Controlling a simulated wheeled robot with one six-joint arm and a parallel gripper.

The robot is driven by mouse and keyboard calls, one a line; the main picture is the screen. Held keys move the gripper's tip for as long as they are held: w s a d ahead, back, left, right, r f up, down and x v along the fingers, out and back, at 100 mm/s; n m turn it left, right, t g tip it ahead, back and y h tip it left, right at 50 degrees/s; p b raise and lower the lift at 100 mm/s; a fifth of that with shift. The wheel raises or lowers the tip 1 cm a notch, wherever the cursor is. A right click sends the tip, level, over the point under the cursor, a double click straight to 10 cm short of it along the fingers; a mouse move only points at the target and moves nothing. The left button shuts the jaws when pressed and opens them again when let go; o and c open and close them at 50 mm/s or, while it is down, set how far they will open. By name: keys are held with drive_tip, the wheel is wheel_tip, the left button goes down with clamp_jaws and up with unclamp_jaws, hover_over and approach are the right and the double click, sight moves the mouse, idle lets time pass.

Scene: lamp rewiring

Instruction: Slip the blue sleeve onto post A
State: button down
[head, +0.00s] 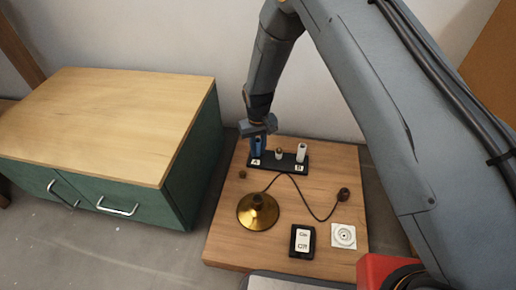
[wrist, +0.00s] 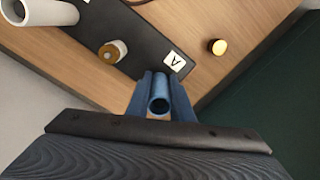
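The blue sleeve (head: 258,147) stands upright at the A end of the black terminal strip (head: 279,168). In the wrist view the sleeve (wrist: 160,103) shows its round open top between the two fingers of my gripper (wrist: 161,92), which is shut on it. In the head view my gripper (head: 257,134) is right above the A label (head: 255,162). Post A itself is hidden by the sleeve and fingers, so I cannot tell how far the sleeve is down around it.
A white sleeve (head: 301,153) stands at the B end, with a short brass-topped post (head: 279,154) between. A brass lamp base (head: 258,211) with a cord, a switch (head: 302,241) and a white socket plate (head: 343,236) lie on the wooden board. A green cabinet (head: 190,165) stands at left.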

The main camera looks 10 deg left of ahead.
drive_tip(key=c, duration=1.5)
unclamp_jaws()
drive_tip(key=shift+r+p, duration=1.9)
drive_tip(key=shift+r, duration=2.05)
